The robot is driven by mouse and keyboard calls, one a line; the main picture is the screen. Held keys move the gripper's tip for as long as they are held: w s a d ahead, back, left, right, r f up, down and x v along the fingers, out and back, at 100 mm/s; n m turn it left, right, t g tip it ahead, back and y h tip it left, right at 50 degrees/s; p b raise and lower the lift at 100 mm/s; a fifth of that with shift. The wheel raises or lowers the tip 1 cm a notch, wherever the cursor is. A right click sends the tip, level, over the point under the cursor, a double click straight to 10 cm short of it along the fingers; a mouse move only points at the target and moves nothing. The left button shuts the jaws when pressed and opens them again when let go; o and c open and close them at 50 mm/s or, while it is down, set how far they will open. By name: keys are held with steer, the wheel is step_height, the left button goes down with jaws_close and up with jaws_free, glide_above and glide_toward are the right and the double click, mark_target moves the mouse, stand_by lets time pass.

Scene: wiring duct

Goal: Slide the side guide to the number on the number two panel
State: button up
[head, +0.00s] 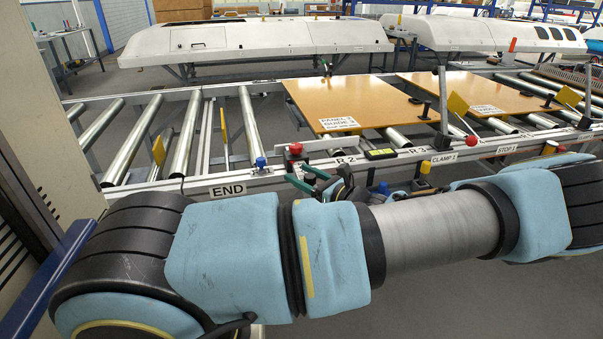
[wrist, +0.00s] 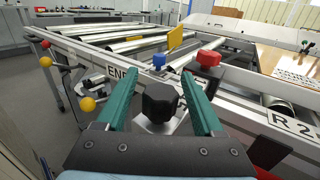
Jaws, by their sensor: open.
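My gripper (wrist: 162,88) is open, with its two green fingers on either side of a black knob (wrist: 160,104) on a grey bracket at the conveyor's front rail. I cannot tell whether the fingers touch the knob. In the head view my gripper (head: 307,180) is partly hidden by my arm, near the R 2 label (head: 346,160). Which part is the side guide is not clear; the black knob's bracket may belong to it. A brown panel (head: 318,95) with a white printed sign (head: 338,124) lies on the rollers; its small text is not fully readable.
A red knob (wrist: 208,58) and a blue knob (wrist: 159,61) stand just beyond the fingers. A second brown panel (head: 455,92) lies farther right. Labels END (head: 228,190), CLAMP 1 (head: 444,158) and STOP 1 (head: 507,149) mark the front rail. Bare rollers (head: 140,137) lie left.

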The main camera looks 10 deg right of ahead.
steer(key=shift+c, duration=0.3)
jaws_close()
stand_by(0.4)
stand_by(0.8)
